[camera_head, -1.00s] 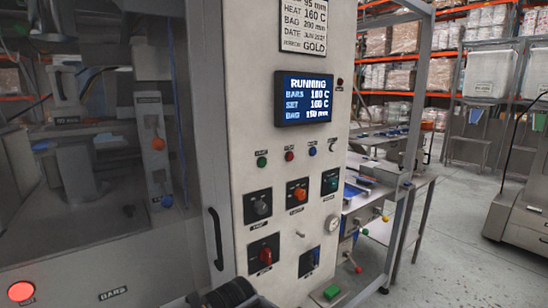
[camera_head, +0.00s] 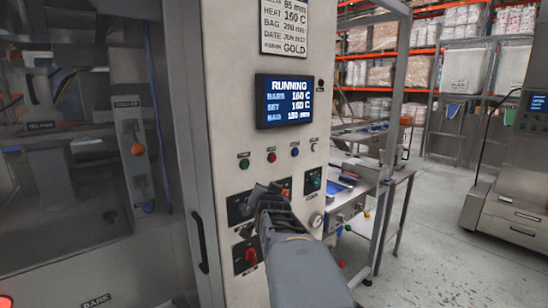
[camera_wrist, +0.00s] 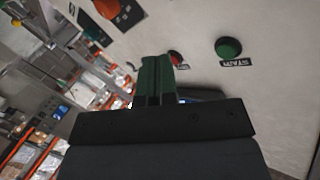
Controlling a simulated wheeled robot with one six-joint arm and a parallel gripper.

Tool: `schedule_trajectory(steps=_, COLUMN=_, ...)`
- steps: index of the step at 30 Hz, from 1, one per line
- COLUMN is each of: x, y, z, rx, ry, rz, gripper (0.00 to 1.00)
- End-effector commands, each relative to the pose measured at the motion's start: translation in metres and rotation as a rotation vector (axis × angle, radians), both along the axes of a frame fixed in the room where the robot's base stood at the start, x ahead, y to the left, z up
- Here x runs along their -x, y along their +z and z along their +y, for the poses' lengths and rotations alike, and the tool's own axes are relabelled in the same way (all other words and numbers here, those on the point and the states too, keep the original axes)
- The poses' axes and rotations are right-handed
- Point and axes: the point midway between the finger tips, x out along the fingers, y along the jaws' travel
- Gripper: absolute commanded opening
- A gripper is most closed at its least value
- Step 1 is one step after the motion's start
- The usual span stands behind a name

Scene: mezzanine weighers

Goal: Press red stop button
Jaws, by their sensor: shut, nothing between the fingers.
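A small red button (camera_head: 271,157) sits in a row on the pale control panel, between a green button (camera_head: 244,163) and a blue one (camera_head: 294,152). In the wrist view the red button (camera_wrist: 175,58) is just right of my fingertips and partly hidden by them; the green button (camera_wrist: 228,48) with a START label is farther right. My gripper (camera_head: 262,188) is shut and empty in front of the panel, below the red button in the head view. Its fingers (camera_wrist: 155,60) point at the panel. I cannot tell the gap to the panel.
A screen (camera_head: 288,100) reading RUNNING is above the buttons. A red rotary switch (camera_head: 250,255) is below my gripper, and an orange knob (camera_head: 286,191) is partly hidden behind it. A dark door handle (camera_head: 199,242) stands left. Open floor (camera_head: 425,250) lies right.

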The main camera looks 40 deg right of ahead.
Motion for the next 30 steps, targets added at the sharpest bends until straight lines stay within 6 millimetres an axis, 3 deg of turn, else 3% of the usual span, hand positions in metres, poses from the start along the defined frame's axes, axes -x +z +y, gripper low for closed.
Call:
schedule_trajectory(steps=1, x=0.005, y=0.012, z=-0.022, rx=0.014, ry=-0.047, rz=-0.058, gripper=0.0)
schedule_trajectory(steps=3, x=0.012, y=0.027, z=-0.046, rx=0.036, ry=-0.098, rz=-0.138, gripper=0.0)
schedule_trajectory(steps=10, x=0.032, y=0.058, z=-0.091, rx=0.093, ry=-0.197, rz=-0.3, gripper=0.0)
schedule_trajectory(steps=15, x=0.038, y=0.065, z=-0.101, rx=0.109, ry=-0.218, rz=-0.34, gripper=0.0)
schedule_trajectory(steps=30, x=0.031, y=0.068, z=-0.101, rx=0.106, ry=-0.215, rz=-0.34, gripper=0.0)
